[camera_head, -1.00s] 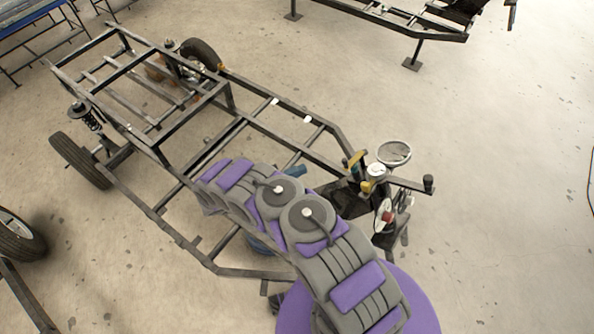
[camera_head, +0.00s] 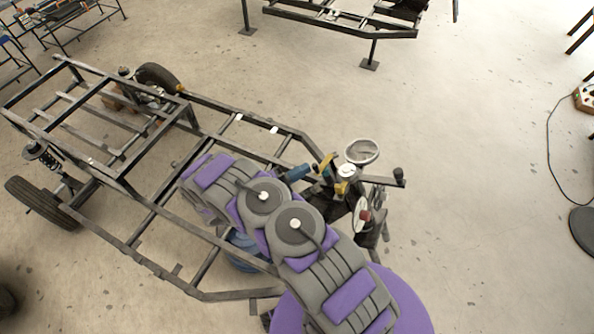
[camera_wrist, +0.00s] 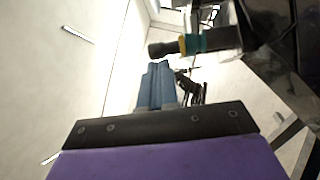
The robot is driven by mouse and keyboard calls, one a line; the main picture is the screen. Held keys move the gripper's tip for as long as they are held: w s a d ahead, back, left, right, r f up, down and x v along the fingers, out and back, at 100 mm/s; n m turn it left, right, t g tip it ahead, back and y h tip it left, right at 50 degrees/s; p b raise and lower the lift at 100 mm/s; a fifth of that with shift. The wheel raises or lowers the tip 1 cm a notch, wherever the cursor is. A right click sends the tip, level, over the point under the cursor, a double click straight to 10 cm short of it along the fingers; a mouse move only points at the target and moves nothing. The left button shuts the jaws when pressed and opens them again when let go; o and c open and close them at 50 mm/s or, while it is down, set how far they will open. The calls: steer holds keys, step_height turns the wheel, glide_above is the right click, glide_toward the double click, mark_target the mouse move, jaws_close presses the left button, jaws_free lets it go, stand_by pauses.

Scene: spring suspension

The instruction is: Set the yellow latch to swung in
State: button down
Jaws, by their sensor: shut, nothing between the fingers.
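In the head view, a yellow elongated piece (camera_head: 326,163), which looks like the yellow latch, sits at the right end of the dark frame, beside the round mirror-like disc. A second small yellow part (camera_head: 341,188) is just below it; I cannot tell for certain which is the latch. My gripper (camera_head: 305,169) has blue fingers and points at the upper yellow piece from the left, with a small apparent gap. In the wrist view my gripper (camera_wrist: 157,66) is shut and empty. Ahead and right of the fingertips is a dark rod with a yellow ring (camera_wrist: 182,45) and teal band.
The dark tubular frame (camera_head: 150,225) with wheels and springs stretches left under my arm. The round disc (camera_head: 362,151), a red knob (camera_head: 365,215) and a black-capped bar (camera_head: 398,176) crowd the right end. Another frame (camera_head: 340,22) stands behind.

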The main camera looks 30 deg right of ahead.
steer(key=shift+s+t, duration=0.1)
steer(key=shift+t, duration=0.2)
steer(key=n+t, duration=0.1)
steer(key=s+r+n+t+y, duration=0.1)
steer(key=shift+s+d+t, duration=0.3)
steer(key=shift+d+t, duration=0.1)
steer(key=shift+s+d, duration=0.1)
steer(key=shift+s, duration=0.1)
stand_by(0.3)
